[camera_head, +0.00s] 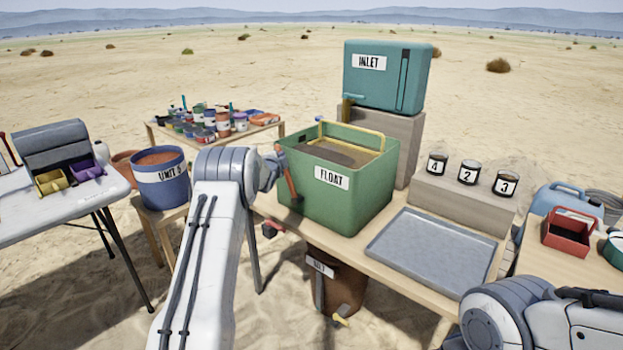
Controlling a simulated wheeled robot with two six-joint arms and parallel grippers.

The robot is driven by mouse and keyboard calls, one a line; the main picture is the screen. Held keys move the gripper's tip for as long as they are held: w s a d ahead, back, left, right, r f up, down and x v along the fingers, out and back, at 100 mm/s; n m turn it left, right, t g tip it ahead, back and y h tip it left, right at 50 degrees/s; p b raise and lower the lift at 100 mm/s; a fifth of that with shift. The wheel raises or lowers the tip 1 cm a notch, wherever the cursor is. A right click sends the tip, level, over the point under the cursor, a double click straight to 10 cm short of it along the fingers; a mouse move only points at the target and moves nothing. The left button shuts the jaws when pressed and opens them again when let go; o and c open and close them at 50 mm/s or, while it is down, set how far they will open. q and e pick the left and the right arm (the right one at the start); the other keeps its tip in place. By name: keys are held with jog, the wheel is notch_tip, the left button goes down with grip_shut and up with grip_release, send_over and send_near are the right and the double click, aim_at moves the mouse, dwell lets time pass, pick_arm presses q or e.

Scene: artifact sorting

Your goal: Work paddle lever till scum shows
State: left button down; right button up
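The green tank labelled FLOAT (340,205) stands on the wooden table. Its inside shows a dull brownish surface (345,155); I cannot tell whether scum lies on it. A yellow bar frame (352,134) spans the tank's top. A red-orange paddle lever (291,184) stands, slightly tilted, against the tank's left side. My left gripper (279,161) is at the lever's upper end. Its fingers are small and partly hidden by my wrist, so their grip is unclear. My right arm shows at the bottom right; its gripper is out of view.
A teal INLET box (388,78) stands on a block behind the tank. An empty grey tray (432,250) lies right of the tank, with numbered jars (469,171) behind it. A blue bucket (160,180) stands left of my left arm. A brown bin (343,290) is below the table.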

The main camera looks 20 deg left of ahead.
pick_arm(q)
jog(key=shift+s+a, duration=0.15)
jog(key=shift+a, duration=0.1)
jog(key=s+d+r+b, duration=0.3)
jog(key=s+d+r, duration=0.1)
jog(key=s, duration=0.7)
jog(key=shift+d, duration=0.9)
jog(key=shift+s+d, duration=0.1)
